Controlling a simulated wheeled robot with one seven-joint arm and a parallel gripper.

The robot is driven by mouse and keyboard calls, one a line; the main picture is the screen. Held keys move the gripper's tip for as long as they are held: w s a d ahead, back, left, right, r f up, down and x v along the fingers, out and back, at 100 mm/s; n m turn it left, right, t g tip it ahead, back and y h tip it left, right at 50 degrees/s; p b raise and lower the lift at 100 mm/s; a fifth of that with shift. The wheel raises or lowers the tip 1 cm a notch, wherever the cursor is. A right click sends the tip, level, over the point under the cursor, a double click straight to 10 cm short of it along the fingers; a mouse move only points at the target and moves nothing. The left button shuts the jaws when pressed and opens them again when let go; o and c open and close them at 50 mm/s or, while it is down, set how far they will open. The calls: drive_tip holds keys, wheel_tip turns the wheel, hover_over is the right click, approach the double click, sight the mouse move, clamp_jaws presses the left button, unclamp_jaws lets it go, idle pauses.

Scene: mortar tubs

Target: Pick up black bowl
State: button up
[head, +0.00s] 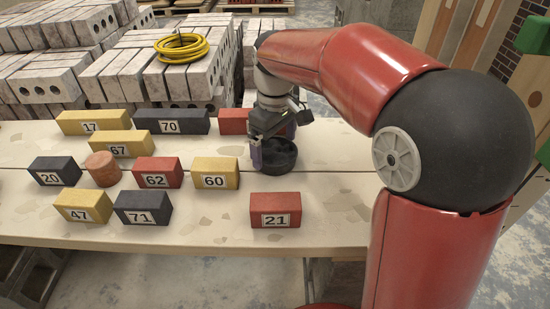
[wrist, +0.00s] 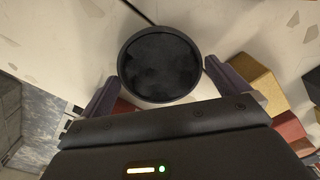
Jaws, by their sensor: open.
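The black bowl (head: 274,157) is a round dark tub standing upright on the pale table (head: 330,200). In the head view it is right of the yellow block 60 and behind the red block 21. My gripper (head: 270,148) is over and around the bowl, pointing down, with its fingers spread. In the wrist view the bowl (wrist: 160,64) shows its open top and dark inside, centred between the two purple-grey fingertips (wrist: 167,88). The gripper is open. I cannot tell whether either finger touches the bowl.
Several numbered blocks lie left of the bowl, including yellow block 60 (head: 215,173) and black block 70 (head: 171,122). Red block 21 (head: 275,210) is near the front edge. A brown round piece (head: 103,169) is among them. The table right of the bowl is clear.

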sight(275, 156)
wheel_tip(275, 156, down, 2)
drive_tip(key=shift+f, duration=0.2)
drive_tip(key=shift+r, duration=0.1)
drive_tip(key=c, duration=0.9)
